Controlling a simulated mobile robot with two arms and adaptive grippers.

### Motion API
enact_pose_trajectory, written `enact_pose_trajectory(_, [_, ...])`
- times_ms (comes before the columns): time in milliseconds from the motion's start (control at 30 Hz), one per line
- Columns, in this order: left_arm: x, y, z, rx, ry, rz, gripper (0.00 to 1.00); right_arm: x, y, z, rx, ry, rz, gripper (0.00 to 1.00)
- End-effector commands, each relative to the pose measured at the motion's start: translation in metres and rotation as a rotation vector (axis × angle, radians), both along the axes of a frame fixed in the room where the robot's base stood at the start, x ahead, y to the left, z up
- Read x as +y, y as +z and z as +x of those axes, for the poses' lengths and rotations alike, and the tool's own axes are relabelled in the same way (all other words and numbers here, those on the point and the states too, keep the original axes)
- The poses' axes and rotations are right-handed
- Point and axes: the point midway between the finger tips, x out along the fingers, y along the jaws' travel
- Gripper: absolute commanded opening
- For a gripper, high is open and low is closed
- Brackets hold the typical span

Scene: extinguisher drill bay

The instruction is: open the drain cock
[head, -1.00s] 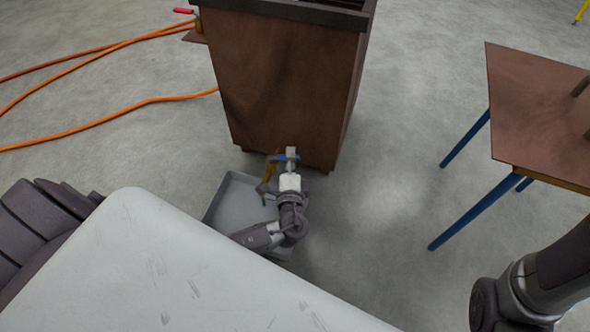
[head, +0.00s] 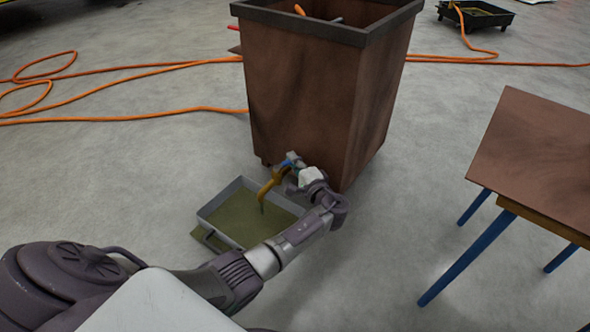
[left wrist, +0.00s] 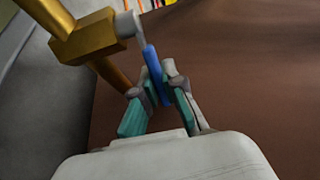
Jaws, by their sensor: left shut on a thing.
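The brass drain cock (head: 268,185) sticks out low from the front of the brown bin (head: 300,105), its spout over a shallow grey tray (head: 222,194). Its blue lever (left wrist: 153,72) stands between the teal-padded fingers of my left gripper (left wrist: 158,95), which is shut on it. In the head view the gripper (head: 292,164) partly hides the lever. A thin dark strand (head: 262,207) shows below the spout; I cannot tell whether it is liquid. The tray's inside looks olive green. My right gripper is not in view.
A brown-topped table (head: 540,150) with blue legs stands on the right. Orange hoses (head: 130,118) lie on the floor behind and beside the bin. A black tray (head: 480,17) stands at the far back. The floor between bin and table is clear.

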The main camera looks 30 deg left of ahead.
Motion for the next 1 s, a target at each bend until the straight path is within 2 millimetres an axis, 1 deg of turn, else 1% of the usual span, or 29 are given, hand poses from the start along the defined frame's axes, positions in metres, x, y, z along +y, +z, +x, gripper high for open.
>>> enact_pose_trajectory(300, [0.0046, -0.0003, 0.0033, 0.000, 0.058, 0.000, 0.00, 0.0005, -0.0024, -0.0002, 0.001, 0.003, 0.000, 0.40])
enact_pose_trajectory(667, [0.0050, 0.0001, 0.0036, -0.001, 0.059, 0.000, 0.00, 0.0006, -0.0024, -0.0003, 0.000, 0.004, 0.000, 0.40])
enact_pose_trajectory(700, [0.0050, 0.0002, 0.0037, -0.001, 0.059, 0.000, 0.12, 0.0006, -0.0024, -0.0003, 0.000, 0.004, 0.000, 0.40])
enact_pose_trajectory(833, [0.0049, 0.0002, 0.0036, -0.001, 0.059, 0.000, 0.34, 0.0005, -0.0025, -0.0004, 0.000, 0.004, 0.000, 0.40])
enact_pose_trajectory(867, [0.0048, 0.0002, 0.0034, -0.001, 0.059, 0.000, 0.35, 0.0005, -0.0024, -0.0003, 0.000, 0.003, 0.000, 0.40])
enact_pose_trajectory(1000, [0.0046, 0.0001, 0.0033, -0.001, 0.060, 0.000, 0.35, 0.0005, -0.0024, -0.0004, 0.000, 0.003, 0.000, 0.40])
